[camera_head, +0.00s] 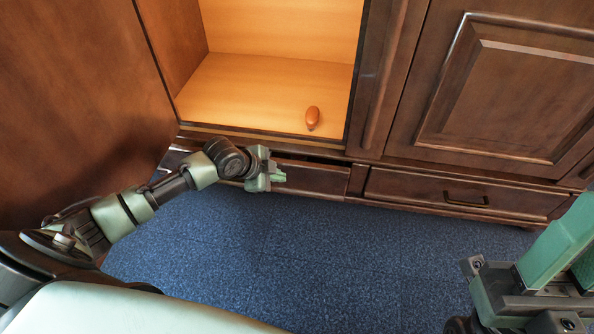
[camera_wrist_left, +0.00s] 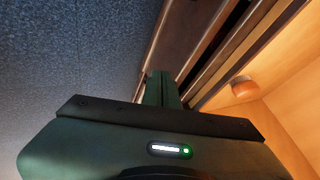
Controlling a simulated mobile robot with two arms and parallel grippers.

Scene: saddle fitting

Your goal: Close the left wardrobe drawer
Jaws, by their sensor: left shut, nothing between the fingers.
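The left wardrobe drawer (camera_head: 312,179) is a dark brown wooden front low under the open compartment. A dark gap shows along its top edge, so it looks slightly open. In the left wrist view the drawer front (camera_wrist_left: 190,35) runs diagonally beside a dark gap. My left gripper (camera_head: 280,177) is shut and empty, with its green fingertips at the drawer front. Its fingers also show together in the left wrist view (camera_wrist_left: 161,88). Whether they touch the front I cannot tell. The drawer's left part is hidden behind my left arm. My right gripper (camera_head: 578,232) is at the lower right, partly cut off.
An open door (camera_head: 75,90) fills the left. The right drawer (camera_head: 455,192) with a dark handle looks shut, under a panelled door (camera_head: 510,90). The blue floor (camera_head: 300,250) is clear.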

